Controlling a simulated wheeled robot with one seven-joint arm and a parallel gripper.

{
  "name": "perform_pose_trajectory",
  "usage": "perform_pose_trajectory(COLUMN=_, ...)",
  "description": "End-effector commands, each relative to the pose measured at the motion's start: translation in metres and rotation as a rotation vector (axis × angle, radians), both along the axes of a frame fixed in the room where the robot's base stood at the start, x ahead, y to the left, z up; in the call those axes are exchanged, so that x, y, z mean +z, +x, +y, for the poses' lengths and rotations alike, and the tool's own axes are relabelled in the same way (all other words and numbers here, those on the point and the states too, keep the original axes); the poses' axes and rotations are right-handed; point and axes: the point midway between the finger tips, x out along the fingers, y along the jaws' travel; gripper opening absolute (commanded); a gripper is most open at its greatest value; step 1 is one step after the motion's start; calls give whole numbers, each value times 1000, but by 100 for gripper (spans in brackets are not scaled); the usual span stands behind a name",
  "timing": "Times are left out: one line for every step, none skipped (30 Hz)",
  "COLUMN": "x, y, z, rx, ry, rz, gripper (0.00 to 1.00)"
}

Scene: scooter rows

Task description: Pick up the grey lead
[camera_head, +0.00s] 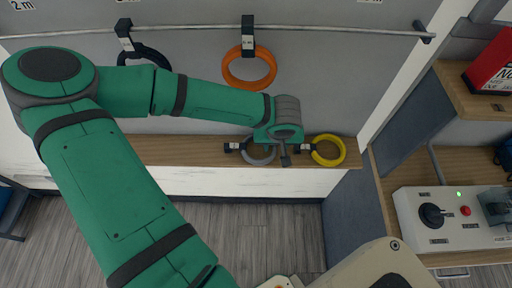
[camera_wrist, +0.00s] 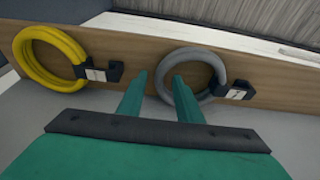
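The grey lead (camera_head: 262,160) is a coiled ring with a black tagged plug, lying on the wooden shelf in the head view. It also shows in the wrist view (camera_wrist: 217,67), its plug on the right. My gripper (camera_head: 285,158) is at the coil's right side in the head view. In the wrist view my gripper (camera_wrist: 159,77) is open, its fingers apart. One fingertip appears outside the coil's left side and the other over its opening, with the grey band between them. I cannot tell whether they touch it. The fingers hide part of the coil.
A yellow lead (camera_head: 341,152) lies on the wooden shelf (camera_head: 190,150) close to the right of my gripper. An orange lead (camera_head: 230,72) and a black lead (camera_head: 158,55) hang from a rail (camera_head: 330,30) above. A control box (camera_head: 455,216) stands on the right bench.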

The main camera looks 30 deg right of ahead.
Motion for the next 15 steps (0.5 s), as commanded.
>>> perform_pose_trajectory(x=-6, y=1, z=-1, rx=1, ry=1, rz=2, gripper=32)
perform_pose_trajectory(x=-8, y=1, z=-1, rx=0, ry=1, rz=2, gripper=32)
perform_pose_trajectory(x=-10, y=2, z=-1, rx=0, ry=1, rz=1, gripper=32)
perform_pose_trajectory(x=-11, y=2, z=-1, rx=0, ry=1, rz=1, gripper=32)
perform_pose_trajectory(x=-12, y=2, z=-2, rx=0, ry=0, rz=0, gripper=32)
perform_pose_trajectory(x=-12, y=3, z=-2, rx=0, ry=0, rz=0, gripper=32)
perform_pose_trajectory(x=-12, y=3, z=-2, rx=0, ry=0, rz=0, gripper=32)
perform_pose_trajectory(x=-12, y=3, z=-2, rx=0, ry=0, rz=0, gripper=32)
perform_pose_trajectory(x=-12, y=3, z=-2, rx=0, ry=0, rz=0, gripper=32)
perform_pose_trajectory(x=-12, y=3, z=-2, rx=0, ry=0, rz=0, gripper=32)
perform_pose_trajectory(x=-12, y=3, z=-1, rx=0, ry=1, rz=-1, gripper=32)
perform_pose_trajectory(x=-12, y=3, z=-1, rx=0, ry=1, rz=-1, gripper=25)
perform_pose_trajectory(x=-12, y=3, z=-1, rx=1, ry=1, rz=0, gripper=18)
perform_pose_trajectory(x=-12, y=3, z=-1, rx=1, ry=1, rz=0, gripper=11)
perform_pose_trajectory(x=-12, y=3, z=-1, rx=1, ry=1, rz=0, gripper=1)
